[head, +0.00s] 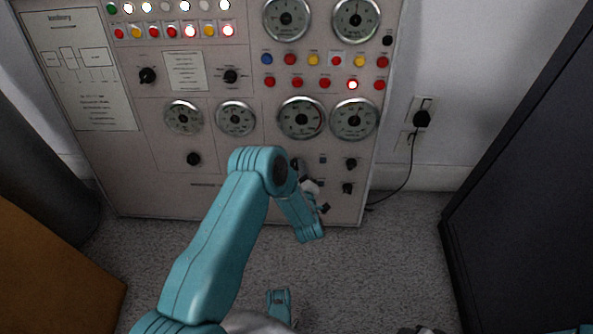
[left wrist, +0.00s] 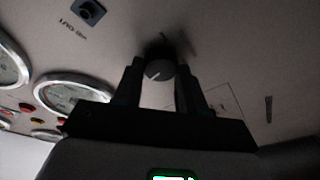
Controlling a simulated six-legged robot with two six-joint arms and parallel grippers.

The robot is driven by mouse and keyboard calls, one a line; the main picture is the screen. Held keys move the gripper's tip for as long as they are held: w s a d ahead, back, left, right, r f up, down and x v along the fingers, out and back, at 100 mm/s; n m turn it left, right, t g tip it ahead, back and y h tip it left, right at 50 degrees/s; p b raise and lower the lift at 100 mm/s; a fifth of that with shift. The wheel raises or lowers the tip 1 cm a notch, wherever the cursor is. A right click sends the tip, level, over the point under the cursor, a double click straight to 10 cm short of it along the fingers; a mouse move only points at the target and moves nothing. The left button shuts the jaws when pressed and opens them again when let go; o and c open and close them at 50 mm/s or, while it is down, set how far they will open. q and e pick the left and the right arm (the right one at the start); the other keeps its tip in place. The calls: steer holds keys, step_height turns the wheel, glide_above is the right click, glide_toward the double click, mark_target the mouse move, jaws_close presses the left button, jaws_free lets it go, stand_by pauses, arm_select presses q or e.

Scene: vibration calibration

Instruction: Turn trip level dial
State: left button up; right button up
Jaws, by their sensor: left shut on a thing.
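The trip level dial appears to be the dark round knob (left wrist: 159,69) with a pale pointer line, on the panel face in the left wrist view. My left gripper (left wrist: 160,78) has one finger on each side of this knob and is shut on it. In the head view my left gripper (head: 309,185) is at the lower right part of the grey control panel (head: 225,165), and my teal forearm partly hides it. The knob's label cannot be read.
Two small dark knobs (head: 350,164) sit just right of the gripper. Round gauges (head: 301,118) are above it. A wall socket with a plug and cable (head: 421,119) is right of the panel. A dark cabinet (head: 530,180) stands at right; grey floor lies between.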

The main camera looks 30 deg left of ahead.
arm_select(q)
steer(key=shift+f, duration=0.1)
stand_by(0.3)
steer(key=o, duration=1.1)
steer(key=shift+c, duration=0.2)
arm_select(e)
steer(key=shift+r, duration=0.1)
arm_select(q)
steer(key=p+v, duration=0.6)
steer(key=v, duration=1)
arm_select(e)
steer(key=s+a+r+g, duration=0.1)
steer(key=s+r, duration=0.3)
steer(key=r, duration=0.2)
steer(key=shift+s+g, duration=0.15)
steer(key=shift+g, duration=0.25)
arm_select(q)
steer(key=shift+s+d, duration=0.1)
steer(key=shift+s, duration=0.05)
